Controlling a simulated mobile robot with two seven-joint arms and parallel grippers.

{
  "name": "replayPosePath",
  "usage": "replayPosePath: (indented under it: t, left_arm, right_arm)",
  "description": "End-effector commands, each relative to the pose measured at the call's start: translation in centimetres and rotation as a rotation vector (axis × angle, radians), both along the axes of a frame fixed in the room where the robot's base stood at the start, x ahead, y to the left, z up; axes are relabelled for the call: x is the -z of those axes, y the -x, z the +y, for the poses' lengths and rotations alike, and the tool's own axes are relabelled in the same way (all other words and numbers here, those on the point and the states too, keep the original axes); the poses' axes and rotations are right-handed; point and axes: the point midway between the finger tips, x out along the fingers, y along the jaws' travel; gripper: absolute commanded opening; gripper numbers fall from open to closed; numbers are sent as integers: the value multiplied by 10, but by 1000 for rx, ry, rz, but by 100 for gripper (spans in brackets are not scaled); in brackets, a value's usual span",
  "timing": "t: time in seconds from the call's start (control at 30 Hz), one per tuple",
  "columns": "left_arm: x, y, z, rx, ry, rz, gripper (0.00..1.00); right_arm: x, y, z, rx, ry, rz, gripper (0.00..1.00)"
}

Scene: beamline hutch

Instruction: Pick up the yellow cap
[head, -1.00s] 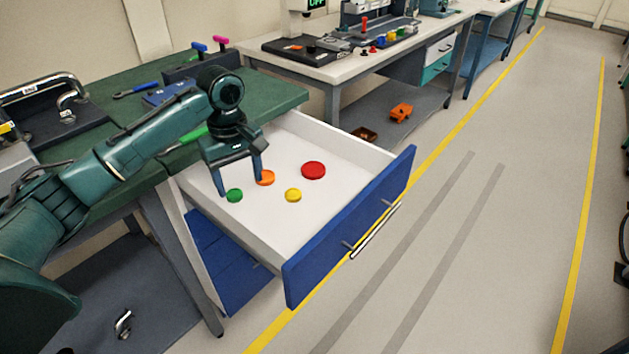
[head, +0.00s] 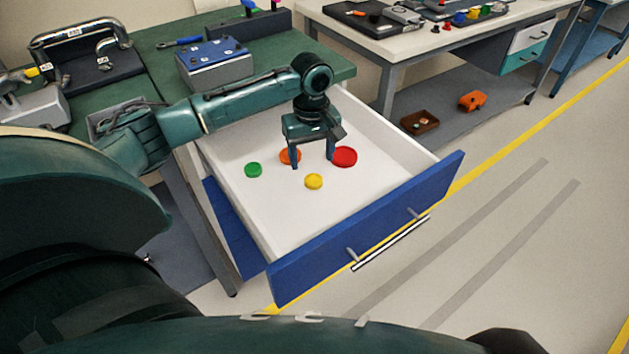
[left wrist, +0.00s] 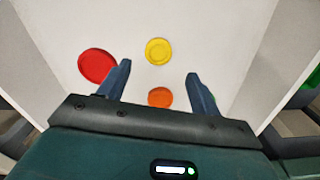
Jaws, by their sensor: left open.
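The yellow cap (head: 313,181) lies flat on the white floor of the open drawer (head: 275,215), nearer the blue front than the other caps. My left gripper (head: 312,164) points down over the drawer, open and empty, slightly behind the yellow cap in the head view. In the left wrist view the yellow cap (left wrist: 158,51) lies beyond the fingertips, roughly centred between the open fingers (left wrist: 159,78). An orange cap (head: 290,156) is partly hidden behind a finger; in the left wrist view it shows between the fingers (left wrist: 160,97). My right gripper is not in view.
A red cap (head: 345,157) lies right of the gripper and a green cap (head: 253,170) lies left. The drawer walls and blue front panel (head: 370,230) enclose them. A green bench (head: 160,60) with a blue-topped box (head: 214,62) stands behind.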

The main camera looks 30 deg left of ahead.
Motion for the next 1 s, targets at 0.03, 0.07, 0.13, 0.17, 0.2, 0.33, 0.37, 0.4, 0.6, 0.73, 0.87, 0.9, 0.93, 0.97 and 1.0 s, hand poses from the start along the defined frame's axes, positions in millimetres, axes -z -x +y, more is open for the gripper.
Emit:
replayPosePath:
  t: [0.03, 0.07, 0.13, 0.17, 0.2, 0.33, 0.37, 0.4, 0.6, 0.73, 0.87, 0.9, 0.93, 0.97, 1.0]
  left_arm:
    - [5, 0, 0, 0, 0, 0, 64]
    - [7, 0, 0, 0, 0, 0, 64]
    - [10, 0, 0, 0, 0, 0, 64]
    - [12, 0, 0, 0, -1, 1, 64]
    - [16, 0, -1, 0, -1, 1, 64]
    - [36, 0, -3, 0, -1, 1, 64]
    - [41, 0, -3, 0, -1, 2, 64]
    - [47, 0, -3, 0, -1, 1, 64]
    - [61, 0, -3, 1, -1, 0, 64]
    - [61, 0, -3, 1, -1, -1, 64]
    - [61, 0, -3, 1, -1, -1, 59]
    - [61, 0, -3, 1, -1, -1, 56]
    - [61, 0, -3, 1, -1, -1, 53]
    - [61, 0, -3, 1, -1, -1, 51]
    - [61, 0, -3, 1, -1, -1, 48]
  right_arm:
    - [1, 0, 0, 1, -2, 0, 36]
    - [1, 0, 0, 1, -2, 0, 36]
    - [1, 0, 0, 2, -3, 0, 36]
    - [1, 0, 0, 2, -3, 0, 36]
    - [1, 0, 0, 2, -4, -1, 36]
    - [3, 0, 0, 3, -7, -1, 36]
    - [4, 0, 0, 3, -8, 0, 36]
    - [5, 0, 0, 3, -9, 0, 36]
    - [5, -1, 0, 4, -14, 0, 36]
    - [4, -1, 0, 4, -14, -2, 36]
    - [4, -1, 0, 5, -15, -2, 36]
    - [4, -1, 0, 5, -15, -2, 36]
    - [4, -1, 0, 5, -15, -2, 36]
    - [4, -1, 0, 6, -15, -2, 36]
    - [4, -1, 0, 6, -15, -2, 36]
